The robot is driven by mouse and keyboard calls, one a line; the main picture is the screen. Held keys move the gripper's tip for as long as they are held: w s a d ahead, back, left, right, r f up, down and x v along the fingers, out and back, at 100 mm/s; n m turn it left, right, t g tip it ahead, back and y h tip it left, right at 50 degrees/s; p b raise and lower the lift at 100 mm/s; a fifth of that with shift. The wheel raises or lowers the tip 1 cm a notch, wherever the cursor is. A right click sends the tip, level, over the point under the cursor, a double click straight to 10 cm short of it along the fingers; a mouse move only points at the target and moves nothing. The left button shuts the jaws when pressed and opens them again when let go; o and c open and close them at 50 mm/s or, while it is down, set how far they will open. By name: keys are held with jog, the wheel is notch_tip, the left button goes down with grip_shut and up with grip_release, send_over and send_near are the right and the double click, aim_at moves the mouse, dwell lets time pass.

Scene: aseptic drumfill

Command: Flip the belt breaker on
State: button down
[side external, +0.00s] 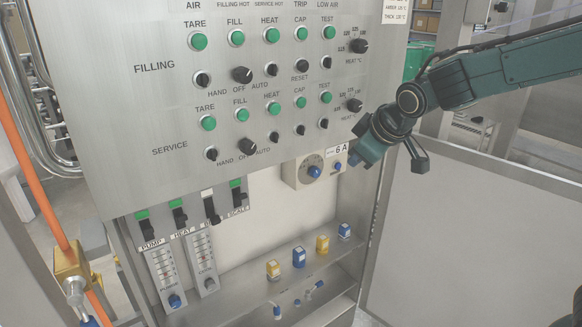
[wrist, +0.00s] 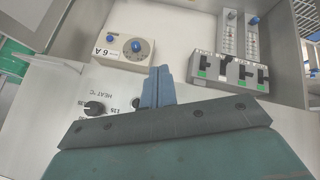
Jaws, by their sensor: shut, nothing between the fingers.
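A row of several breakers hangs below the control panel in the side external view. Three show green at the top. The third from the left, the belt breaker (side external: 210,208), shows a white top and a dark lever set lower; its label is partly hidden. In the wrist view the row appears upside down at upper right, with the belt breaker (wrist: 222,70) second from the left. My gripper (side external: 366,158) is shut and empty, well to the right of the breakers, by the panel's lower right corner. Its closed blue fingers (wrist: 158,82) point toward the dial box in the wrist view.
A cream dial box (side external: 310,168) marked 6 A sits between my gripper and the breakers. The panel (side external: 290,88) with knobs and green buttons overhangs above. A shelf (side external: 250,292) holds several small blue and yellow items. Slider gauges (side external: 202,262) hang below the breakers.

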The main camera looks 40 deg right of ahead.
aim_at(213, 215)
jog(key=w+a+f+n+t+h, duration=0.1)
jog(key=w+a+f+n+t, duration=0.2)
jog(key=w+f, duration=0.35)
jog(key=w+a+f+n, duration=0.4)
jog(key=w+a+f, duration=0.15)
jog(key=f, duration=0.25)
jog(key=w+a+f+n+t+h, duration=0.1)
jog(key=w+a+f+n+t, duration=0.15)
jog(key=w+f, duration=0.5)
jog(key=s+a+f+n+t+y, duration=0.1)
jog(key=s+a+f+n+t, duration=0.1)
jog(key=a+n, duration=0.4)
jog(key=s+a+f+n+t+y, duration=0.2)
jog(key=a+f+n+t, duration=0.3)
jog(key=n, duration=1.1)
jog(key=shift+a+f, duration=0.4)
jog(key=shift+f, duration=0.35)
jog(key=shift+w+n, duration=0.25)
jog(key=w+r, duration=0.5)
jog(key=w, duration=0.2)
jog(key=shift+w+r, duration=0.15)
jog(key=shift+w, duration=0.1)
